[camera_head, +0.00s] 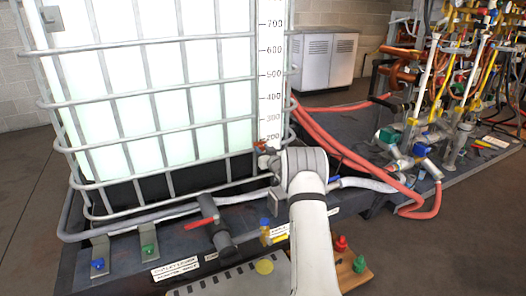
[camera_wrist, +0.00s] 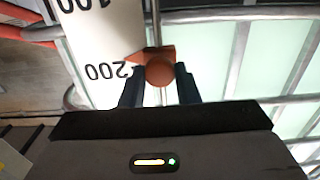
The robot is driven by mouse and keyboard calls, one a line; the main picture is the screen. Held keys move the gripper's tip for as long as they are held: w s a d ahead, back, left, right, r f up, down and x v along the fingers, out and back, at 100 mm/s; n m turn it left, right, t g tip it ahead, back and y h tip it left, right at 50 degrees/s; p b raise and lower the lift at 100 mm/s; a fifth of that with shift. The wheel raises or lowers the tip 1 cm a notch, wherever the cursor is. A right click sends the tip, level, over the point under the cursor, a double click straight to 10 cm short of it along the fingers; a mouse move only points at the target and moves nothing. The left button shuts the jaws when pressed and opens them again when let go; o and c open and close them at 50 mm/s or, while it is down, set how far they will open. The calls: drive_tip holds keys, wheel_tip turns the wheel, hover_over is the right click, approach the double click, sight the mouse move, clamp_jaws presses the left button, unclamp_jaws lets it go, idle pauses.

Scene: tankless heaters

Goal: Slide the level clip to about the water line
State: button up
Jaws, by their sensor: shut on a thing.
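The level clip (camera_wrist: 160,70) is an orange-red pointer with a round knob, on the scale strip (camera_wrist: 108,45) at the tank's edge. Its tip points close to the 200 mark, which reads upside down in the wrist view. My gripper (camera_wrist: 160,82) is shut on the knob, one dark finger on each side. In the head view the clip (camera_head: 261,145) shows small beside the 200 mark, and my gripper (camera_head: 268,157) is partly hidden by my wrist. The caged tank (camera_head: 150,70) is pale green-white above a dark bottom band; I cannot tell a clear water line within the pale part.
Grey cage bars (camera_head: 135,92) cross the tank front. A red-handled valve (camera_head: 208,212) stands below it. Red hoses (camera_head: 345,152) and a pipe rack (camera_head: 450,80) lie to the right. A small board (camera_head: 355,268) with red and green knobs is near my arm.

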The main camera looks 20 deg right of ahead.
drive_tip(key=shift+d, duration=0.1)
clamp_jaws()
wheel_tip(320, 180, up, 34)
drive_tip(key=p, duration=2)
drive_tip(key=o, duration=0.8)
unclamp_jaws()
drive_tip(key=shift+s+d, duration=0.1)
drive_tip(key=shift+s, duration=3.8)
